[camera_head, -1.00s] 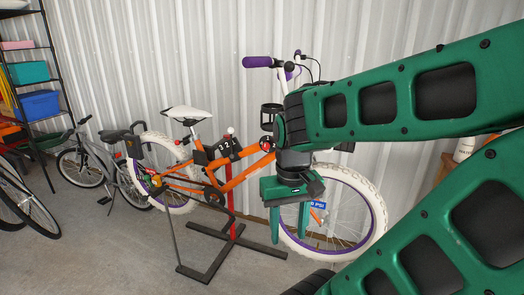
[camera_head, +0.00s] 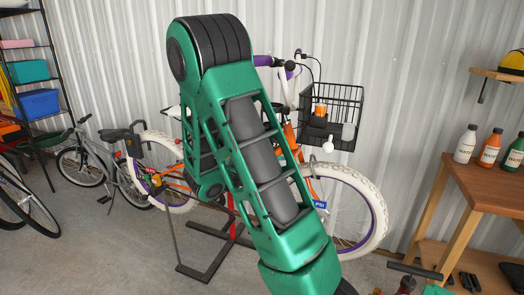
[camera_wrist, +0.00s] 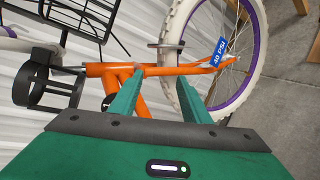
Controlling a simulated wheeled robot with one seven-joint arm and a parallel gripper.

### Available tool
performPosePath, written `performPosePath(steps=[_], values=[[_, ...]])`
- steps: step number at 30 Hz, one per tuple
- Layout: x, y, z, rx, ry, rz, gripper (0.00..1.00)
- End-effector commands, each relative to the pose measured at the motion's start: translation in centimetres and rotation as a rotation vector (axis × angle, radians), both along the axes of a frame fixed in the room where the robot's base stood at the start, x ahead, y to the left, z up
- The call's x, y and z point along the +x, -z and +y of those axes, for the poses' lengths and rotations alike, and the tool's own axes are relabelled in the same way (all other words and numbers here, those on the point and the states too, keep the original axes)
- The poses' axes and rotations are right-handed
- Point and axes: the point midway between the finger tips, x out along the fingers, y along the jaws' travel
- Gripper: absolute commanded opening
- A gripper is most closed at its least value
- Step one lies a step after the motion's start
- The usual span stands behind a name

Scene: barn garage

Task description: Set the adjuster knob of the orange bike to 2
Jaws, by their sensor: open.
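The orange bike (camera_head: 376,205) stands on a black and red stand in the head view, its middle covered by my arm. The numbered adjuster knob on its frame is hidden behind my arm there, and I cannot make it out in the wrist view. My gripper is not visible in the head view. In the wrist view my gripper (camera_wrist: 159,78) is open, its two green fingers apart with nothing held. The orange tubing of the bike (camera_wrist: 195,70) crosses just beyond the fingertips; I cannot tell whether they touch.
A black wire basket (camera_head: 345,97) hangs at the bike's front. A blue PSI tag (camera_wrist: 217,52) is by the front wheel. A wooden bench (camera_head: 485,185) with several bottles stands at right. A grey bike (camera_head: 95,160) and a shelf (camera_head: 45,75) are at left.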

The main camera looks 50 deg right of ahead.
Motion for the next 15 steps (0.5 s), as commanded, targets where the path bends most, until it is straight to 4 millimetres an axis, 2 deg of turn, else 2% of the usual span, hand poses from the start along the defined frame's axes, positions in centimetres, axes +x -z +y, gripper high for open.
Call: performPosePath(steps=[1,6,10,15], values=[[1.7,0.1,0.2,-0.066,-0.062,0.063,0.43],[6.8,-0.6,1.4,-0.266,-0.243,0.231,0.43],[9.3,-0.7,2.6,-0.363,-0.332,0.316,0.43],[10.8,-0.6,3.1,-0.415,-0.378,0.361,0.43]])
